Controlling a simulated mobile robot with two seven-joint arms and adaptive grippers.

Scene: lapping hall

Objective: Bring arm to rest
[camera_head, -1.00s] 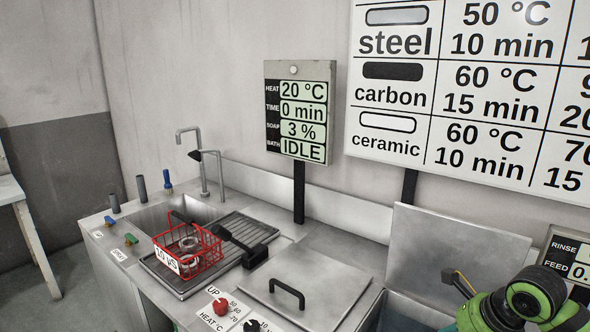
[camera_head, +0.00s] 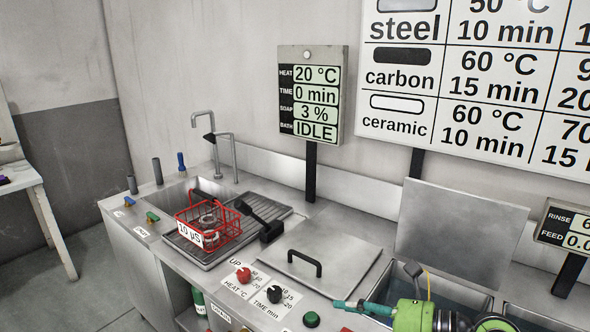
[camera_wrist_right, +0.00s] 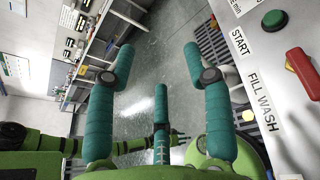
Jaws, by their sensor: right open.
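My right arm comes in at the bottom right of the head view, green, with a teal finger of its gripper (camera_head: 365,308) over the front of the counter. In the right wrist view the teal fingers of my right gripper (camera_wrist_right: 158,52) stand wide apart with only grey floor between and beyond them. It holds nothing. The counter panel with START and FILL WASH labels is close on the right of that view. My left gripper is not in the head view.
A red wire basket (camera_head: 237,236) holding metal rings stands on the drainer (camera_head: 188,248) beside the sink. A closed lid (camera_head: 345,258) with a black handle lies right of it. A raised lid (camera_head: 450,235) stands behind an open tank. Knobs (camera_head: 243,274) line the counter front.

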